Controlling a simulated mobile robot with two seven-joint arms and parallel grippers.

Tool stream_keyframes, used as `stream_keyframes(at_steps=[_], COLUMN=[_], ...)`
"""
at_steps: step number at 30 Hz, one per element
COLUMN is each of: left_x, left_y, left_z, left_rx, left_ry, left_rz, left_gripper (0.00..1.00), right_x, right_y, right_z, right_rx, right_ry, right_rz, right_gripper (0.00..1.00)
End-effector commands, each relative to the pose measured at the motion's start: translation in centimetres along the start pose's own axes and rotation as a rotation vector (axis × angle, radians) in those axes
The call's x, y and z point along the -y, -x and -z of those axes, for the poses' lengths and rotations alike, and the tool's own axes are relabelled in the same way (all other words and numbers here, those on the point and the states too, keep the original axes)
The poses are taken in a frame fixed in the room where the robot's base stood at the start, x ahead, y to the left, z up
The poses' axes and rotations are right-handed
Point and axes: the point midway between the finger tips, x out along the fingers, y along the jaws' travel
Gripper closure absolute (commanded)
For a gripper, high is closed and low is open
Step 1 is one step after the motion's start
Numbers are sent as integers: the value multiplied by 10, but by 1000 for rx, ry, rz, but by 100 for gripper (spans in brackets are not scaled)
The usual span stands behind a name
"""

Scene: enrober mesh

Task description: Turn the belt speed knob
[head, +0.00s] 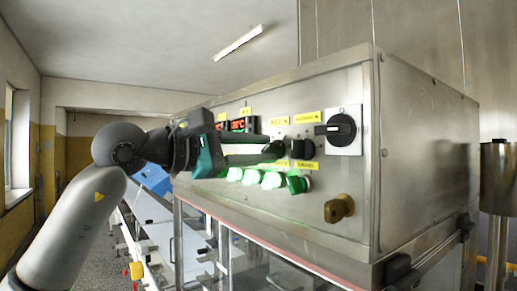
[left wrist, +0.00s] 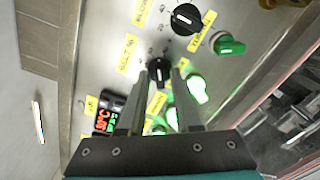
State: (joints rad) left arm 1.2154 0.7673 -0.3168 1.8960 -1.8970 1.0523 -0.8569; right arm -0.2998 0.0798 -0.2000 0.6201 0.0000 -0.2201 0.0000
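My right gripper is in neither view.
A second black knob (head: 302,149) is close to the right of the fingertips. Green lit buttons (head: 271,180) and a green switch (head: 297,184) lie just below. A large rotary switch (head: 341,130) and a brass lock (head: 339,208) are farther right. Red displays (head: 238,125) are upper left.

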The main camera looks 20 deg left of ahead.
Motion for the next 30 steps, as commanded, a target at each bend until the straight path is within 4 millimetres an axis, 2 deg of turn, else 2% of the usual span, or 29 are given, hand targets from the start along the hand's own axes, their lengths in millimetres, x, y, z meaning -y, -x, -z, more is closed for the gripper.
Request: stream_keyframes(at_steps=[1, 8, 23, 30], left_x=[0, 0, 0, 0], left_y=[0, 0, 0, 0], left_z=[0, 0, 0, 0], left_rx=[0, 0, 0, 0], left_ry=[0, 0, 4, 68], left_rz=[0, 0, 0, 0], left_gripper=[74, 100, 100, 100], right_x=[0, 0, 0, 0], right_y=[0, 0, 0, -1], right_z=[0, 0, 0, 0], right_rx=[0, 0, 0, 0], right_ry=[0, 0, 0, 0], right_rz=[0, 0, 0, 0], right_gripper=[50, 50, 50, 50])
